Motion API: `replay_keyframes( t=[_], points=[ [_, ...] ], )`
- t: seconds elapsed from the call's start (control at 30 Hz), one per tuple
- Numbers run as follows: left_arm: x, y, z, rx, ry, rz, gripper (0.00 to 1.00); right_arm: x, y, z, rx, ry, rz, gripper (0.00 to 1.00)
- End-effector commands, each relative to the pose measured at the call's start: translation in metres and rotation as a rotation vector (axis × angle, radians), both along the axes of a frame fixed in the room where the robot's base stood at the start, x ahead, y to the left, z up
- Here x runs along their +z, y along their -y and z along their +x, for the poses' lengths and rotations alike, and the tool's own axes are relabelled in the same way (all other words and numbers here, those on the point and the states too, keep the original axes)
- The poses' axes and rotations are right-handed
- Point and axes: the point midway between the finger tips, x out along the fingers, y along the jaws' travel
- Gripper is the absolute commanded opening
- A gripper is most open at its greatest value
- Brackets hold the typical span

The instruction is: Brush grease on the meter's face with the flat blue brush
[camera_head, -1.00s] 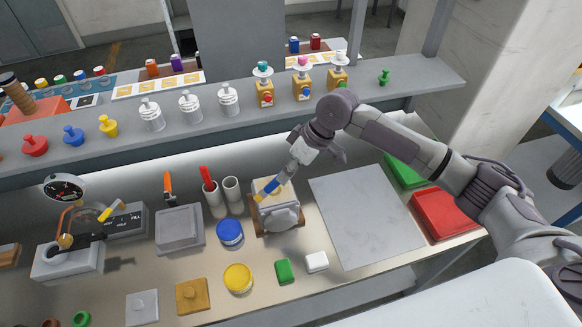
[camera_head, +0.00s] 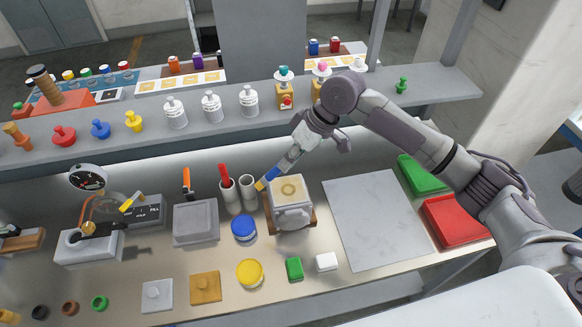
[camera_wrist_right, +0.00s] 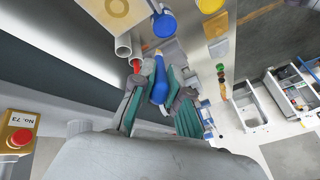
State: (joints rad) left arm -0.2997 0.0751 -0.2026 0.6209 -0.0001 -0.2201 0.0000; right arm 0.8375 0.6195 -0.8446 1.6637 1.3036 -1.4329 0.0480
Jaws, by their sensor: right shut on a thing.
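My right gripper (camera_head: 296,154) is shut on the flat blue brush (camera_head: 272,174), which tilts down to the left and ends in a yellow tip. The brush also shows between the fingers in the right wrist view (camera_wrist_right: 159,82). A grey meter (camera_head: 293,217) sits in a brown cradle on the bench; its pale square face (camera_head: 289,184) bears a tan ring. The face shows in part at the top of the right wrist view (camera_wrist_right: 116,10). The brush tip is just left of the face in the head view; I cannot tell its height. My left gripper is not in view.
Two white tubes (camera_head: 231,200) stand left of the meter, one holding a red-handled tool. A blue tin (camera_head: 244,230) and a yellow tin (camera_head: 250,272) stand in front. A dial gauge (camera_head: 87,179) is at left. A grey mat (camera_head: 374,215) lies clear at right.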

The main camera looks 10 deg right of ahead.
Motion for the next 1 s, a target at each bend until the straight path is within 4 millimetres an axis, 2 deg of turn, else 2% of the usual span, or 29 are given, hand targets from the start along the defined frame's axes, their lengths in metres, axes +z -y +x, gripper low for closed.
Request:
replay_keyframes(
  t=[0.1,0.3,1.0],
  points=[
    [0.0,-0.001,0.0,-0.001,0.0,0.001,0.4,0.012,-0.001,0.003,-0.003,0.003,0.001,0.0],
    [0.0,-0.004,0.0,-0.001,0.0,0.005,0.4,0.022,-0.001,0.005,-0.006,0.001,0.0,0.0],
    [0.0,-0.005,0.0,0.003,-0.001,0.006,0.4,0.021,0.0,0.005,-0.006,0.001,-0.001,0.0]
  ],
)
